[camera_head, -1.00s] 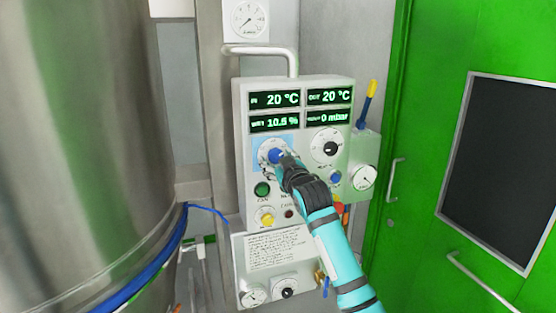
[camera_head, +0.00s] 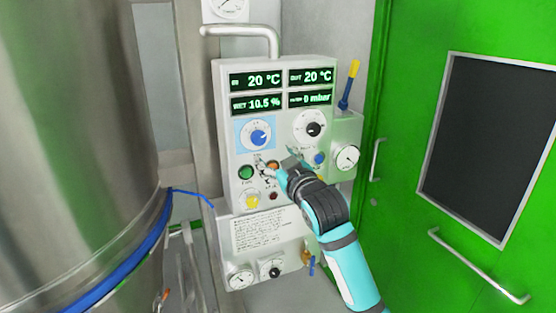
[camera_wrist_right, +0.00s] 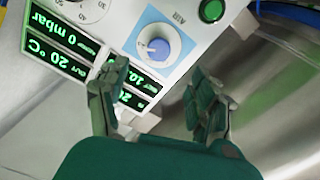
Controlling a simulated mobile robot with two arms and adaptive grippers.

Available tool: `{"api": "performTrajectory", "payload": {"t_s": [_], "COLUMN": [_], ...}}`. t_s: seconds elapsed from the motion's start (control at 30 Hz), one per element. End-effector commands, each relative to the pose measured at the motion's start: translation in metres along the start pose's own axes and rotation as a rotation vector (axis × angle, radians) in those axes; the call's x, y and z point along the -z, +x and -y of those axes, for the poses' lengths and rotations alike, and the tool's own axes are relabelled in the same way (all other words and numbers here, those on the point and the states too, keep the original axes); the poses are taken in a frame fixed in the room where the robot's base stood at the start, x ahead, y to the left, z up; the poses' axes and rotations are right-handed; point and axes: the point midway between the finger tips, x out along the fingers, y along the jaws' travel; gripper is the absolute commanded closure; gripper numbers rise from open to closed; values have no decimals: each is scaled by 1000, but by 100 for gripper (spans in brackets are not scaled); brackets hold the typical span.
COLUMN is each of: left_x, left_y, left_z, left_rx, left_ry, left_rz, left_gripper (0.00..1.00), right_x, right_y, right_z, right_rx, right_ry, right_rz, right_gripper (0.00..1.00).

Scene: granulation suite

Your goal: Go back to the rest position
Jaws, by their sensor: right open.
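My right gripper (camera_head: 276,165) is open and empty in front of the control panel (camera_head: 222,150), just below and right of the blue knob (camera_head: 257,134). In the right wrist view its two fingers (camera_wrist_right: 158,112) stand wide apart, and the blue knob (camera_wrist_right: 158,48) on its light blue plate lies beyond them, apart from the fingers. The panel's displays read 20 °C, 20 °C, 10.5 % and 0 mbar. My left gripper is in neither view.
A large steel vessel (camera_head: 75,120) with a blue band stands at the left. A green door (camera_head: 410,110) with a dark window and handles (camera_head: 478,265) is at the right. A pipe (camera_head: 240,31) arches above the panel. A green button (camera_head: 246,172) and a gauge (camera_head: 347,157) are close to my gripper.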

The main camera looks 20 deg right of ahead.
Motion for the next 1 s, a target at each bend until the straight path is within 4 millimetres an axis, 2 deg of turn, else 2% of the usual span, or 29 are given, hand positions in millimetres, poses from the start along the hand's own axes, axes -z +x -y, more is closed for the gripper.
{"api": "performTrajectory", "payload": {"t_s": [0.13, 0.53, 0.67, 0.77, 0.87, 1.0], "left_x": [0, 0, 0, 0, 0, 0], "left_y": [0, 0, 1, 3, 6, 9], "left_z": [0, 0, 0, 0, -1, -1], "left_rx": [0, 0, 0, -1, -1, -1], "left_ry": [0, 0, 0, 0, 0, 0], "left_rz": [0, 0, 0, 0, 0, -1], "left_gripper": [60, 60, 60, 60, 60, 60], "right_x": [0, 0, -15, -56, -121, -224], "right_y": [-7, -7, -3, 7, 16, 15], "right_z": [0, 0, 5, 18, 40, 75], "right_rx": [0, 0, 7, 26, 54, 95], "right_ry": [0, 0, 4, 15, 32, 54], "right_rz": [1, 0, 25, 87, 184, 330], "right_gripper": [35, 35, 35, 35, 35, 35]}}
